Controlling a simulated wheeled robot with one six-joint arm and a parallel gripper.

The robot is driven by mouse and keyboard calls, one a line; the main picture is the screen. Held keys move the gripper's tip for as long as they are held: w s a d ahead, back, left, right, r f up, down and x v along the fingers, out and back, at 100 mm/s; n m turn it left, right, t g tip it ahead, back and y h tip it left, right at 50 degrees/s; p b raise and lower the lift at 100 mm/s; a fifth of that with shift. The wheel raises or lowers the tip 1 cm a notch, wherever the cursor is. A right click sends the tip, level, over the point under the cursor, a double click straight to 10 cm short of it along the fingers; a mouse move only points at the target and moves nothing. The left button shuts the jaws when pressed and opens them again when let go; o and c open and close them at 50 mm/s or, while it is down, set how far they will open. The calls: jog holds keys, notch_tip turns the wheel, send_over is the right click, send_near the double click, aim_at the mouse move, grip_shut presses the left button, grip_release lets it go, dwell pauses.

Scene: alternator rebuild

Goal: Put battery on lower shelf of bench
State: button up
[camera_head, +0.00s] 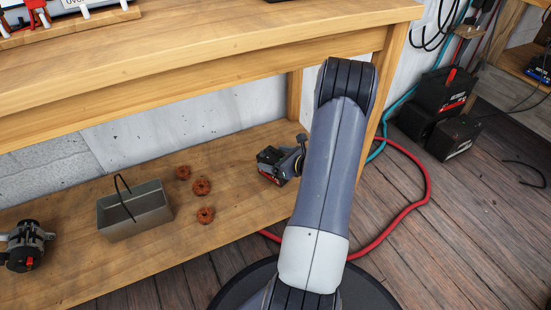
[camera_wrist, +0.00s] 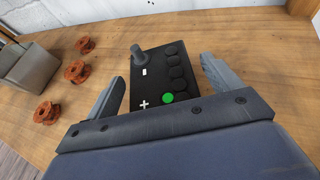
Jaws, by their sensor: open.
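The battery (camera_wrist: 165,80) is a black box with a minus and a plus mark, a grey post, a green dot and a row of round caps. It sits on the wooden lower shelf (camera_head: 95,270) of the bench (camera_head: 215,50). The battery (camera_head: 267,172) shows small in the head view, near the shelf's right end. My gripper (camera_wrist: 163,72) is open, one finger on each side of the battery. The fingers look apart from it, with gaps on both sides. My arm hides part of the shelf's right end.
Several copper-coloured coils (camera_head: 202,187) lie left of the battery. A grey metal bin (camera_head: 135,212) with a thin handle and an alternator-like part (camera_head: 24,245) stand farther left. Black boxes (camera_head: 454,138) and red and blue cables (camera_head: 426,180) lie on the floor at right.

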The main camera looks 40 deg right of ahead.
aim_at(276, 158)
jog(key=p+v, duration=0.5)
jog(key=v, duration=0.7)
jog(key=b+x, duration=0.5)
jog(key=x, duration=0.7)
jog(key=shift+f, duration=0.2)
notch_tip(276, 158, up, 2)
jog(key=shift+r+p, duration=0.25)
jog(key=shift+p, duration=0.3)
jog(key=shift+r+p, duration=0.3)
jog(key=shift+r, duration=0.35)
